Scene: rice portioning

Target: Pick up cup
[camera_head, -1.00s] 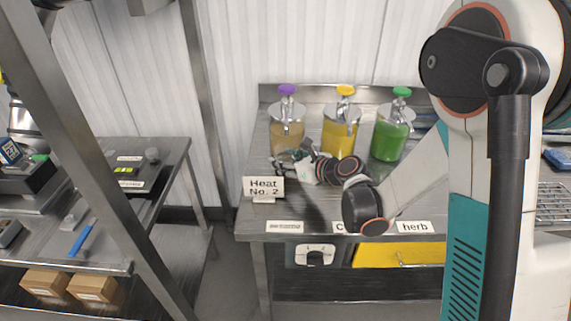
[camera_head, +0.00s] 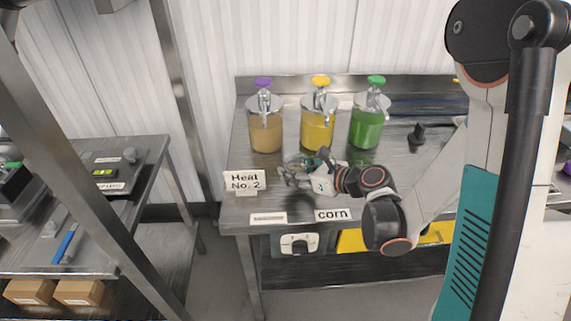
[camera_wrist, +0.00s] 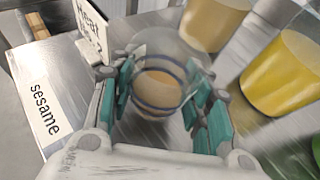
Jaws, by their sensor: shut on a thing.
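A clear cup (camera_wrist: 160,80) with tan contents and dark bands sits between the teal-padded fingers of my gripper (camera_wrist: 160,95) in the wrist view. The fingers are shut on the cup, one on each side. In the head view my gripper (camera_head: 297,176) is low over the metal table, in front of the tan and yellow dispensers. The cup is mostly hidden there by the gripper. I cannot tell whether the cup touches the table.
Tan (camera_head: 266,132), yellow (camera_head: 318,130) and green (camera_head: 367,127) pump dispensers stand behind the gripper. A "Heat No. 2" sign (camera_head: 244,181) stands close at its left. "Sesame" (camera_wrist: 46,107) and "corn" (camera_head: 333,215) labels lie at the table's front. A metal post (camera_head: 110,190) rises at left.

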